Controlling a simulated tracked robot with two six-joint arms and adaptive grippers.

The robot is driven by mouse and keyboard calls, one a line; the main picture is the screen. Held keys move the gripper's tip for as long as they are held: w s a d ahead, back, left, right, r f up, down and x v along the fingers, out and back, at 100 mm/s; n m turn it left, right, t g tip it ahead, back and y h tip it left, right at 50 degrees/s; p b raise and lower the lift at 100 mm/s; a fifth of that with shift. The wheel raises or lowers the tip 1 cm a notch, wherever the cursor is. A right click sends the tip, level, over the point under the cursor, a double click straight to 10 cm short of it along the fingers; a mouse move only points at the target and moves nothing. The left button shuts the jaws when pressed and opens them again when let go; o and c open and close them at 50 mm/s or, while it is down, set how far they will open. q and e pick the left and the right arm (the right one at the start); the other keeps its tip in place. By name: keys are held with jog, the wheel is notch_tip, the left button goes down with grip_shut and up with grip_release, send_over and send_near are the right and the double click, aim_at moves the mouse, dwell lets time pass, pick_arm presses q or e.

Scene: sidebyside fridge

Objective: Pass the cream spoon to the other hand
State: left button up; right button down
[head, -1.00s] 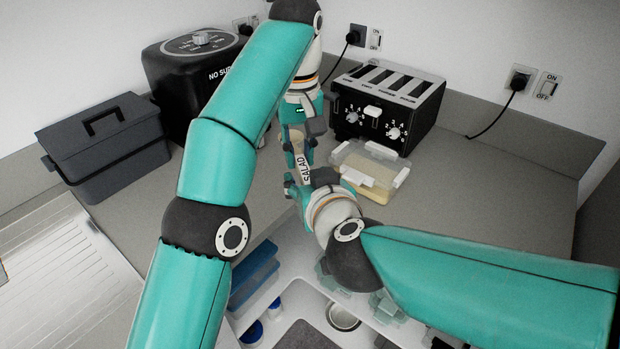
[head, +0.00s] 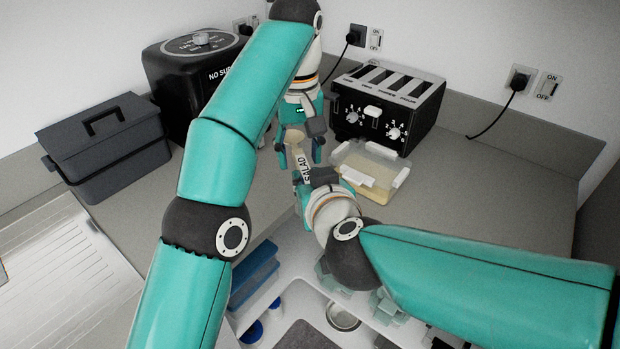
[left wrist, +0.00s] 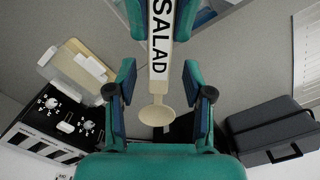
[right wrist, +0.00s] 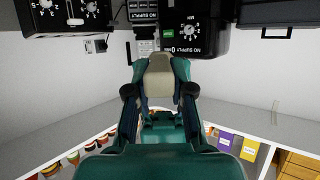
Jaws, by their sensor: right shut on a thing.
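The cream spoon (head: 297,151), with SALAD lettered on its handle, is held between my two grippers over the counter. My right gripper (head: 309,182) is shut on its handle. In the right wrist view a cream end of the spoon (right wrist: 159,78) shows between the right fingers. My left gripper (head: 300,150) is open around the bowl end. In the left wrist view the spoon's bowl (left wrist: 157,115) lies between the spread left fingers (left wrist: 161,92), with gaps on both sides. The right fingers show there at the top, on either side of the handle.
A black toaster (head: 388,105) and a lidded clear container (head: 368,172) stand right of the grippers. A black appliance (head: 190,85) and a grey toolbox (head: 105,150) stand left. Open shelves (head: 290,275) lie below the counter's front edge. The counter at right is clear.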

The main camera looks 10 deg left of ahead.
pick_arm(q)
jog(key=w+a+r+m+t+h, duration=0.4)
jog(key=a+r+m+t+h, duration=0.1)
jog(key=a+r, duration=0.35)
jog(key=s+a+f+m+g+h, duration=0.1)
jog(key=s+f, duration=0.2)
jog(key=f, duration=0.5)
jog(key=s+a+f+h, duration=0.1)
jog(key=s+a+f, duration=0.1)
jog(key=f, duration=0.6)
jog(key=s+d+f+m+g+y, duration=0.1)
jog(key=s+d+f+m+g, duration=0.15)
jog(key=d+f, duration=0.7)
jog(key=s+d+f+m+g+y, duration=0.1)
jog(key=s+d+f+y, duration=0.2)
jog(key=f, duration=1.2)
jog(key=s+a+f+n, duration=0.1)
jog(key=s+f+n, duration=0.2)
jog(key=s+f, duration=0.4)
jog(key=s+f+n+h, duration=0.1)
jog(key=s+f+n, duration=0.2)
jog(key=s+f, duration=0.4)
jog(key=s, duration=0.5)
jog(key=shift+a+f, duration=0.35)
